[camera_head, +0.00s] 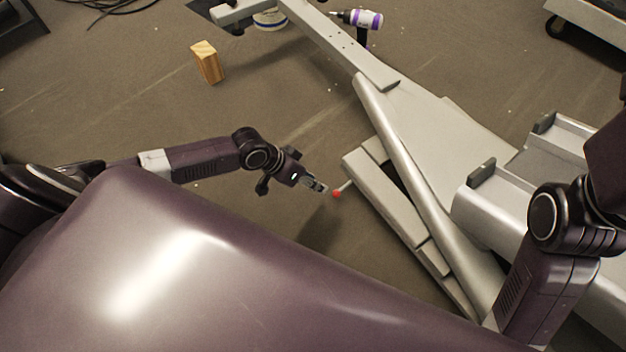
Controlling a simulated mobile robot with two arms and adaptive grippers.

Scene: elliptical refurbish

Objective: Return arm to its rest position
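My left arm reaches in from the left, dark purple with a pale band. Its gripper (318,187) is small in the picture and sits just left of a red knob (337,194) on a short rod. There seems to be a small gap between the fingertips and the knob. I cannot tell if the fingers are open or shut. The rod joins the grey elliptical frame (440,125). My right arm rises at the right and leaves the picture at the right edge, so its gripper is hidden from view.
A wooden block (207,62) stands on the brown floor at the upper left. A purple and white power tool (362,19) is near the frame's far end. Black cables (105,8) lie at the top left. A wheeled grey platform (590,18) is at the top right.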

